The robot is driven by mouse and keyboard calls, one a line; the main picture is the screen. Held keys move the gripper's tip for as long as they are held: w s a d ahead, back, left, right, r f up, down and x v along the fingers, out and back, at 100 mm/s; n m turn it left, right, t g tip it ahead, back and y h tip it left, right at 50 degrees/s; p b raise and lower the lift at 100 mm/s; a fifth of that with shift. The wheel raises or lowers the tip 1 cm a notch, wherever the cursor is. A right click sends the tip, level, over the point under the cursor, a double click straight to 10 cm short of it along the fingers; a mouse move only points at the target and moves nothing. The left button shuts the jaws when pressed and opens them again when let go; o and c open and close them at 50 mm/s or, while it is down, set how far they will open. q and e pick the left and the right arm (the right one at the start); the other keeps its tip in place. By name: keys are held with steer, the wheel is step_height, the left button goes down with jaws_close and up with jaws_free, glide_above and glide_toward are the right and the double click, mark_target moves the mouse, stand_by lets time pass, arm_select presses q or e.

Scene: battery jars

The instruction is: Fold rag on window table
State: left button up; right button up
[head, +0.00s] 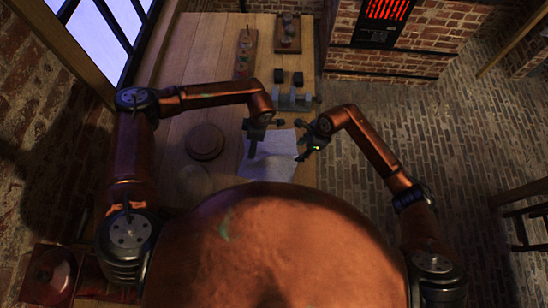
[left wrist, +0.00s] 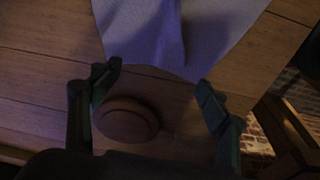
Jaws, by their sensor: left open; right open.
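The pale grey rag (head: 278,166) lies on the wooden window table (head: 190,98), close to its right edge. In the left wrist view the rag (left wrist: 215,32) shows a darker crease or raised ridge near its middle. My left gripper (head: 256,142) is over the rag's upper left part and hides some of it. In its wrist view the left gripper (left wrist: 157,86) has its fingers wide apart with no cloth between them. My right gripper (head: 306,148) is open at the rag's right side; I cannot tell whether it touches the cloth.
A round brown wooden piece (head: 205,141) lies left of the rag, with a paler disc (head: 194,181) nearer me. A grey rack (head: 294,99), small dark blocks (head: 297,78) and jars on wooden stands (head: 245,52) are farther back. A window borders the left side.

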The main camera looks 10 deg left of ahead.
arm_select(q)
steer(key=shift+r, duration=0.4)
arm_select(e)
steer(key=shift+r, duration=0.25)
